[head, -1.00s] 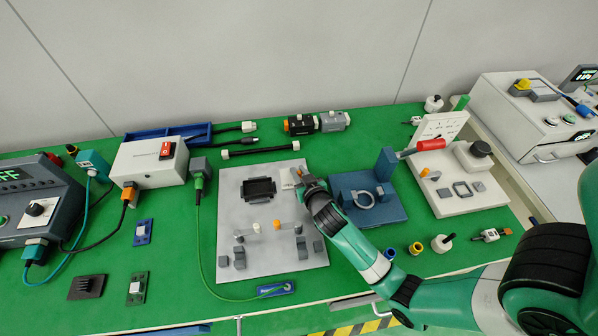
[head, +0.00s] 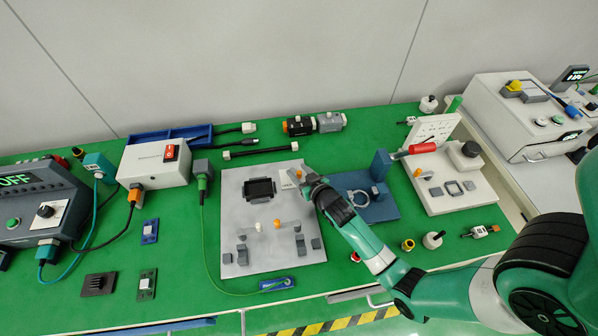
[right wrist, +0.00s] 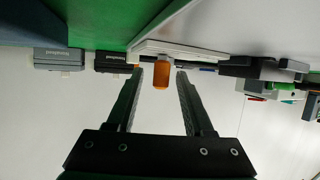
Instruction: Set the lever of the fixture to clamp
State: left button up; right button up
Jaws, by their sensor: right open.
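The light-grey fixture plate (head: 235,255) lies on the green bench and carries a black square frame, small grey blocks and levers. A small lever with an orange tip (head: 298,172) is at the plate's upper right, beside a white label (head: 287,180). My right gripper (head: 306,178) is at this lever, over the plate's right edge. In the right wrist view the orange tip (right wrist: 162,76) shows between the two open fingers (right wrist: 161,90), with a gap on each side. The lever's pivot is hard to make out. My left gripper is out of view.
A blue block fixture (head: 375,212) stands close right of my right gripper, partly behind my arm. A white fixture (head: 450,203) with a red-handled clamp (head: 420,148) is farther right. A green cable (head: 205,235) runs along the plate's left side.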

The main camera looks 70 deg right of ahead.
jog(key=p+v, duration=0.3)
jog(key=v, duration=0.8)
jog(key=shift+s+a+r, duration=0.1)
jog(key=shift+s+a, duration=0.15)
